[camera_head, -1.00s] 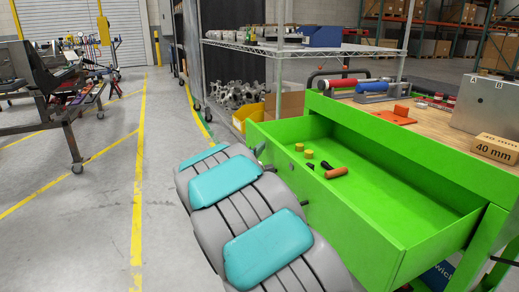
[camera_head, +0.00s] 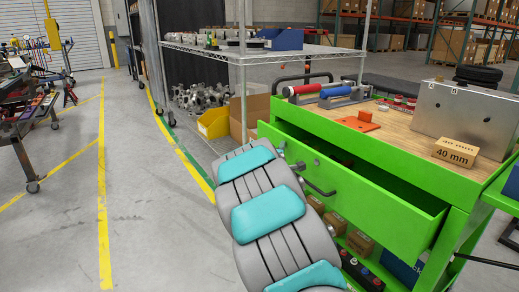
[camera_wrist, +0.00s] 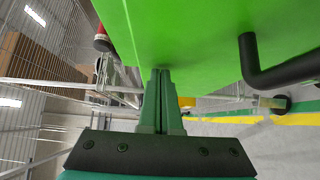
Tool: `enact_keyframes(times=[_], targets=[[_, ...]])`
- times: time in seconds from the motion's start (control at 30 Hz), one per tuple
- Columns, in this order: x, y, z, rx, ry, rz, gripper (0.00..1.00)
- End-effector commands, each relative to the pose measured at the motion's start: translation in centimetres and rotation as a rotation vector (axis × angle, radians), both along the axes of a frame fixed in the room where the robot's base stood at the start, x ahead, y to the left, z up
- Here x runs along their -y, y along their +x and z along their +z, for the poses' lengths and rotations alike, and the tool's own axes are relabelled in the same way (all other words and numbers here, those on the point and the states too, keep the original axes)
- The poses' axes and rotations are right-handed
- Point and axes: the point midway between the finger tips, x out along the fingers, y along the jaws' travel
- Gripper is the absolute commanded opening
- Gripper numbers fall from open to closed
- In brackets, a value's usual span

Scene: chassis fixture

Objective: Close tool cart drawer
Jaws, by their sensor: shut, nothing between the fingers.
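The green tool cart's drawer (camera_head: 350,185) is partly open, its front panel sticking out from under the worktop. A narrow strip of its inside shows in the head view. The black drawer handle (camera_head: 318,188) is on the front panel, and it also shows at the right of the wrist view (camera_wrist: 275,68). My gripper (camera_wrist: 160,75) is shut and empty. Its fingertips are at the green drawer front (camera_wrist: 200,40), to the left of the handle in the wrist view; they look in contact. In the head view my arm mostly hides the gripper.
On the wooden cart top (camera_head: 400,130) are a metal box (camera_head: 465,115), a "40 mm" block (camera_head: 456,152), an orange part (camera_head: 358,121) and red and blue tools. Boxes fill the shelf below the drawer. A wire shelf (camera_head: 240,52) stands behind.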

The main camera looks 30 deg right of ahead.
Motion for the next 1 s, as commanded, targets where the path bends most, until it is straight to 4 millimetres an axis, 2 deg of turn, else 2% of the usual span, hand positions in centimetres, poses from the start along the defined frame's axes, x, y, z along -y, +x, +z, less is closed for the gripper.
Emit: enact_keyframes(times=[0.03, 0.1, 0.4, 0.63, 1.0], targets=[[1.5, -0.5, 0.0, -0.001, -0.001, -0.006, 0.0], [3.0, -0.7, 0.0, -0.001, -0.001, -0.004, 0.0], [7.4, -0.8, -0.1, -0.003, 0.001, -0.001, 0.0], [8.6, -0.7, 0.1, 0.001, 0.001, 0.001, 0.0], [8.9, -0.8, 0.0, 0.001, 0.001, -0.003, 0.0]])
